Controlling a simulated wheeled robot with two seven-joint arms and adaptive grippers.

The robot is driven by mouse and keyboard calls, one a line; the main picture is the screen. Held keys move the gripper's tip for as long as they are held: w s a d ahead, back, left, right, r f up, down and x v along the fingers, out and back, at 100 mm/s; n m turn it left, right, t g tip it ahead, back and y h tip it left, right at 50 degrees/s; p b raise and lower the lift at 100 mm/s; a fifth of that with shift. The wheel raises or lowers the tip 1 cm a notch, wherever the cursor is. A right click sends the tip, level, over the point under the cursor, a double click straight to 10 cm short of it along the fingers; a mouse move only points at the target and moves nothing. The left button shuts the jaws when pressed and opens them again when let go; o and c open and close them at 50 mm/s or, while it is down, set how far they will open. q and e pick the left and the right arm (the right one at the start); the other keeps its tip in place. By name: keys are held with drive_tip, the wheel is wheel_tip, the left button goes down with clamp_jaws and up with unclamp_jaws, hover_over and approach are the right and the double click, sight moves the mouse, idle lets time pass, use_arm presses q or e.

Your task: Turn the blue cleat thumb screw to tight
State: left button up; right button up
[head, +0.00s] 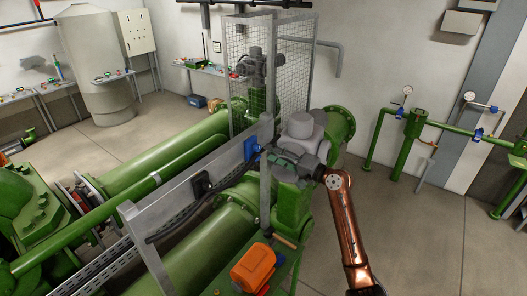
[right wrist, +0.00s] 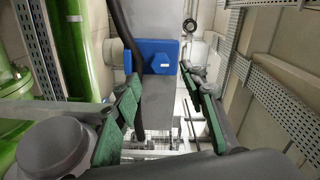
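Whether a finger touches the knob is unclear. My left gripper is not in view.
A black cleat (head: 200,184) sits lower on the same grey rail (head: 150,215). A black cable (right wrist: 126,30) runs beside the blue cleat. Green pipes (head: 160,160), a grey post (head: 266,200) and an orange motor (head: 253,268) crowd the area. Open floor lies at right.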

drive_tip(key=v, duration=0.6)
drive_tip(key=shift+s+d, duration=0.1)
drive_tip(key=shift+s, duration=0.05)
